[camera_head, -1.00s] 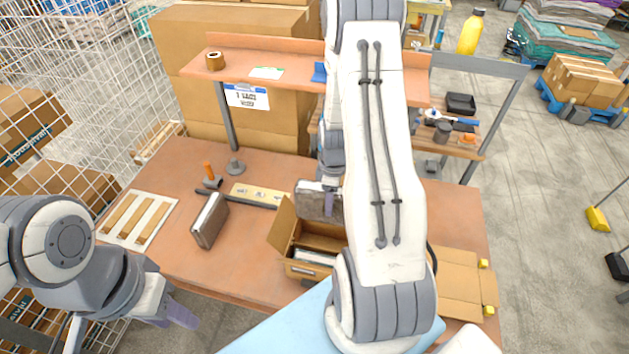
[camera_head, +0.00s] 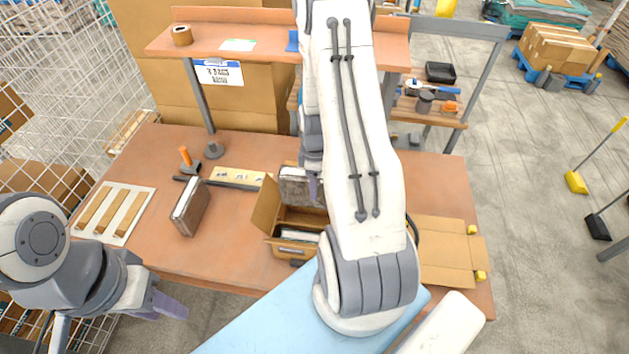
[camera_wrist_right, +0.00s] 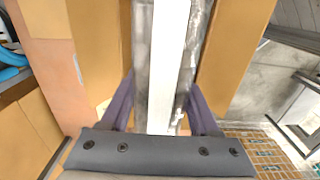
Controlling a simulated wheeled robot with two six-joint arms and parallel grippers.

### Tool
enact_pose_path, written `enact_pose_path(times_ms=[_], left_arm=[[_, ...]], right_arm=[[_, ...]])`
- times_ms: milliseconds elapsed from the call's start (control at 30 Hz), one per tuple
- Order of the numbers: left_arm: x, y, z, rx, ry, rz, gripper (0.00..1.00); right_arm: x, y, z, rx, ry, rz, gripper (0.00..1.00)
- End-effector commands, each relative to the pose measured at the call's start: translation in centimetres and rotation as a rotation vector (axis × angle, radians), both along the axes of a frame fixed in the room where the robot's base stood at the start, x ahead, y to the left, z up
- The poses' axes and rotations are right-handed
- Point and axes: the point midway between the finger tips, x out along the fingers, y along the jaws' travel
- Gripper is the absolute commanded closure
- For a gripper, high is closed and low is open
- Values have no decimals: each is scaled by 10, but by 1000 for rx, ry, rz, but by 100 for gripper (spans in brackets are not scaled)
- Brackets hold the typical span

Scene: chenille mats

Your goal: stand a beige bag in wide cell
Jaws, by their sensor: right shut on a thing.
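My right gripper (camera_head: 314,188) is shut on a grey-beige, plastic-wrapped bag (camera_head: 296,187), held upright at the back of an open cardboard box (camera_head: 284,249). In the right wrist view, the bag's pale edge (camera_wrist_right: 166,60) runs between the purple fingers of the right gripper (camera_wrist_right: 163,100). My right arm hides the box's right part, and I cannot tell how deep the bag sits. A pale, flat item (camera_head: 300,236) lies in the box's near cell. Another brownish bag (camera_head: 191,208) stands on the table left of the box. My left gripper (camera_head: 168,304) hangs empty off the table's front-left edge; its opening is unclear.
A slatted white panel (camera_head: 112,214) lies at the table's left. A flattened carton (camera_head: 445,250) lies at right. A shelf (camera_head: 250,45) spans the back. The table's front-left is clear.

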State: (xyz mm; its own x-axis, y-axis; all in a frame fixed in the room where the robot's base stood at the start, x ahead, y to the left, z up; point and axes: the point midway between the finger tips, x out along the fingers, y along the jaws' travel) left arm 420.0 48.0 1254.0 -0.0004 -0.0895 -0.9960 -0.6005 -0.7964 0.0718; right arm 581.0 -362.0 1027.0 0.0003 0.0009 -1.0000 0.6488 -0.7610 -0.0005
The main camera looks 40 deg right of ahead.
Motion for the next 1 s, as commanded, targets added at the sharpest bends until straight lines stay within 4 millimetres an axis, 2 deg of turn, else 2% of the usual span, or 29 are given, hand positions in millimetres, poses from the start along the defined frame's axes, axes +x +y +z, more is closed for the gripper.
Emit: enact_pose_path(times_ms=[33, 100, 1000], left_arm=[[0, 0, -10, 0, 0, 0, 60], [0, 0, -17, 0, 0, 0, 60], [0, 0, -98, 0, 1, 10, 60]], right_arm=[[0, 0, -12, 0, 0, 0, 100], [0, 0, -20, 0, 0, 0, 100], [0, 0, -124, 0, 0, 1, 100]])
